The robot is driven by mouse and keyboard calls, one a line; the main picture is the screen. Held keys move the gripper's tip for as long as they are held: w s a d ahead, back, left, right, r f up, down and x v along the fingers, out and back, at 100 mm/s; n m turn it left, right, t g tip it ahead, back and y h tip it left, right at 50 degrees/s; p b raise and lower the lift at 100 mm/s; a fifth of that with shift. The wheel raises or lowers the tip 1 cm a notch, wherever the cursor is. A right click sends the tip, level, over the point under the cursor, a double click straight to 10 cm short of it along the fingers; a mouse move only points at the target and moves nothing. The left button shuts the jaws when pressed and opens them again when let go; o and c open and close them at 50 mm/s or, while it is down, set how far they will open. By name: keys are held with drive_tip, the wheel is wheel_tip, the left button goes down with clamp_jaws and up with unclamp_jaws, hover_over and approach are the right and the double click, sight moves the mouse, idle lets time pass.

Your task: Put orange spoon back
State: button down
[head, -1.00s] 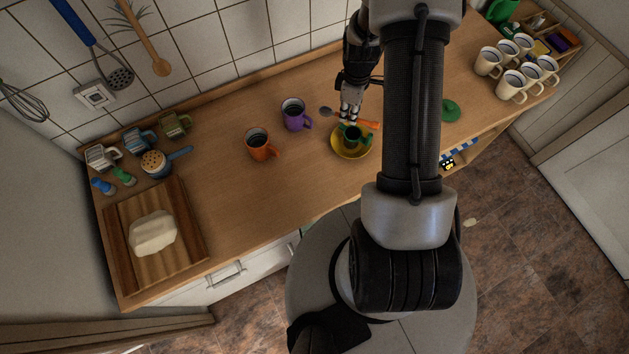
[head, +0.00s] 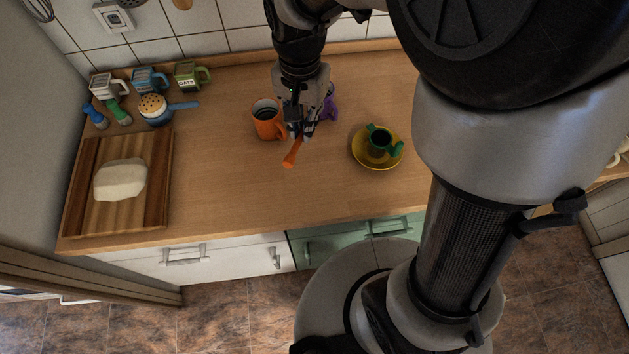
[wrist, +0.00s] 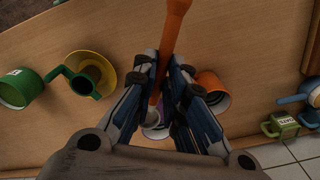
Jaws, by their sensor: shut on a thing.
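My gripper (head: 297,132) is shut on the orange spoon (head: 291,154) and holds it over the counter, close beside the orange mug (head: 264,117). In the wrist view the spoon's orange handle (wrist: 172,28) sticks out past the fingertips (wrist: 166,66). Its bowl end lies back between the fingers and is hard to make out. The orange mug also shows in the wrist view (wrist: 213,88), right of the fingers. The purple mug (head: 329,108) is partly hidden behind my gripper.
A green cup (head: 380,142) stands on a yellow saucer (head: 364,158) to the right. A cutting board (head: 153,205) with a white block (head: 121,180) lies at the left. Several mugs (head: 150,79) line the back left. The counter's front middle is clear.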

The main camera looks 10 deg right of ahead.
sight(305, 179)
drive_tip(key=shift+s+a, duration=0.25)
drive_tip(key=shift+s, duration=0.05)
wheel_tip(305, 179, down, 20)
drive_tip(key=b, duration=0.6)
drive_tip(key=shift+r, duration=0.15)
drive_tip(key=c, duration=1.6)
unclamp_jaws()
drive_tip(key=shift+c, duration=0.2)
